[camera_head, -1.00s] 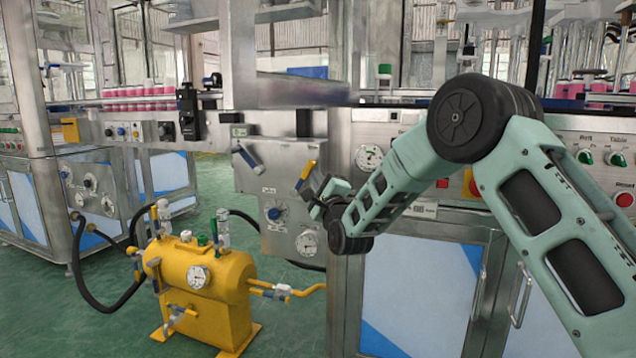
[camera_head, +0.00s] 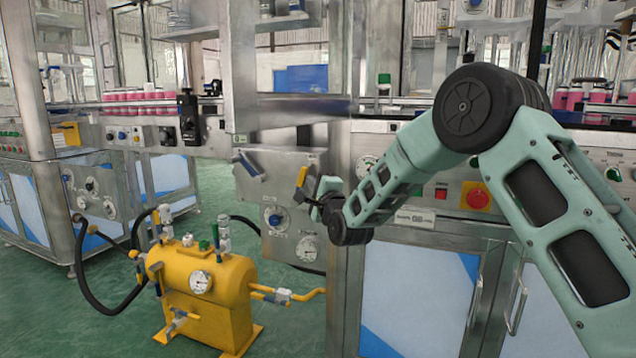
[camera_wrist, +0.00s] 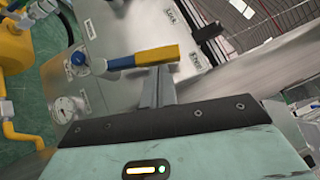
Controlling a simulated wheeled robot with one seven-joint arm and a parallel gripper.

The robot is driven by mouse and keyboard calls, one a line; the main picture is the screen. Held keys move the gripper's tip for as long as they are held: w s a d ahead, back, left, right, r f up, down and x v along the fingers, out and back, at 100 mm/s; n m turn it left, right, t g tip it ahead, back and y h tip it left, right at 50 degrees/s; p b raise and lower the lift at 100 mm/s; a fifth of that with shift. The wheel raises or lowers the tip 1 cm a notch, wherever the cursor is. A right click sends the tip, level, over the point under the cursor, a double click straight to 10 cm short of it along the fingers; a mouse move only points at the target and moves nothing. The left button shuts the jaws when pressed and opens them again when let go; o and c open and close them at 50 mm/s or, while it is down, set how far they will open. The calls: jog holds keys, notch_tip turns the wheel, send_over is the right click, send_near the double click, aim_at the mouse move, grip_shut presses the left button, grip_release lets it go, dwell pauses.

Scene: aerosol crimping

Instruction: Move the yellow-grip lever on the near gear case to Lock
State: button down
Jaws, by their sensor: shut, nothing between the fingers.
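The yellow-grip lever (camera_head: 302,176) sits on the upper right of the grey gear case (camera_head: 282,247). In the head view it stands steeply, tilted slightly right at the top. In the wrist view its yellow grip (camera_wrist: 157,54) lies across the picture, with a blue and silver shank to its left. My gripper (camera_wrist: 158,75) is shut and empty; its fingertips are at the side of the yellow grip, seemingly touching it. In the head view my gripper (camera_head: 312,200) is small and partly hidden by my wrist.
A dark-grip lever (camera_head: 247,165) is at the case's upper left. A blue knob (camera_head: 275,216) and a gauge (camera_head: 308,248) are below. A yellow tank (camera_head: 222,295) with valves stands at front left. A steel cabinet (camera_head: 400,300) stands close under my forearm.

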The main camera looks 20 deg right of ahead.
aim_at(301, 172)
jog(key=r+p, duration=0.1)
jog(key=a+r+n+g+p, duration=0.1)
jog(key=shift+w+n+p, duration=0.3)
jog(key=shift+w+p, duration=0.05)
jog(key=n+g+p, duration=0.1)
jog(key=p, duration=0.1)
jog(key=w+a+g+p, duration=0.1)
jog(key=p, duration=0.1)
jog(key=shift+a+r+n, duration=0.3)
jog(key=shift+r+n, duration=0.1)
jog(key=a+n+g+p, duration=0.1)
jog(key=p, duration=0.1)
jog(key=shift+w+h+p, duration=0.3)
jog(key=shift+w+p, duration=0.1)
jog(key=shift+w+a+f+n+g+p, duration=0.1)
jog(key=shift+w+a+n+g+p, duration=0.25)
jog(key=shift+g+p, duration=0.35)
jog(key=shift+a+f+h, duration=0.1)
jog(key=shift+a+h, duration=0.05)
jog(key=shift+h, duration=0.15)
jog(key=shift+w+a+f+p, duration=0.1)
jog(key=shift+w+a+p, duration=0.2)
jog(key=shift+p, duration=0.15)
jog(key=shift+a, duration=0.1)
